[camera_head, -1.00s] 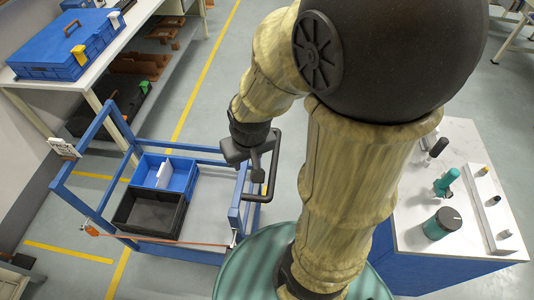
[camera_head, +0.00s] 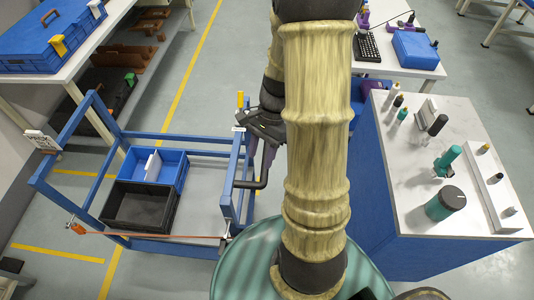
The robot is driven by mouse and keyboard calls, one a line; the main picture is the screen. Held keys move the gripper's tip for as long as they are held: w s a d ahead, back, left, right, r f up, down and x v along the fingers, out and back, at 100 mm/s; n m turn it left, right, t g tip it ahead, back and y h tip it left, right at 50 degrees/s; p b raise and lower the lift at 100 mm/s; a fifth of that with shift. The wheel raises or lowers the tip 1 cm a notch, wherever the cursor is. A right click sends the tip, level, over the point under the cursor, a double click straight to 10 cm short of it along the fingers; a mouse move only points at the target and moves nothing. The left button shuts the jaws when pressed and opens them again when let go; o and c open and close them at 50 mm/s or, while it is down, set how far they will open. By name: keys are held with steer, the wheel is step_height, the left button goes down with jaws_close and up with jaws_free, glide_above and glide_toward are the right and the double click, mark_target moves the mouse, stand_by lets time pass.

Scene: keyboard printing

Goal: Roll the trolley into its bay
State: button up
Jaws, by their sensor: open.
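The trolley has a blue frame (camera_head: 185,137), with a blue bin (camera_head: 172,176) and a black bin (camera_head: 128,222) on its deck. Its black handle (camera_head: 251,185) is on the right end, partly hidden behind my arm. My gripper (camera_head: 258,140) is open, just above and beside the handle end; I cannot tell whether they touch. Yellow floor lines (camera_head: 60,253) show beneath and beside the trolley at the left; whether they mark its bay is unclear. An orange strap (camera_head: 150,235) runs across the near side.
A white sign (camera_head: 40,141) stands at the trolley's left corner. A white-topped bench (camera_head: 415,190) with bottles is close on the right. A table (camera_head: 95,50) with a blue case stands at the upper left. Open floor lies behind the trolley.

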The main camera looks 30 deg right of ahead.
steer(key=w+d+f+m+y+b, duration=0.2)
steer(key=d+f+m+y+b, duration=0.25)
steer(key=f+m, duration=0.4)
steer(key=m+t+y+b, duration=0.7)
steer(key=m+t, duration=0.7)
steer(key=m, duration=0.6)
glide_toward(267, 148)
steer(key=s+d+f, duration=0.3)
steer(key=d, duration=0.4)
steer(key=shift+f+y+p, duration=0.15)
steer(key=shift+y+p, duration=0.25)
steer(key=shift+y, duration=0.05)
steer(key=shift+a, duration=0.1)
steer(key=p+x, duration=0.3)
steer(key=x, duration=1.4)
steer(key=shift+w+a+f+p, duration=0.1)
steer(key=shift+w+a+p, duration=0.05)
steer(key=shift+a+p, duration=0.2)
steer(key=shift+d, duration=0.1)
steer(key=shift+c, duration=0.2)
jaws_close()
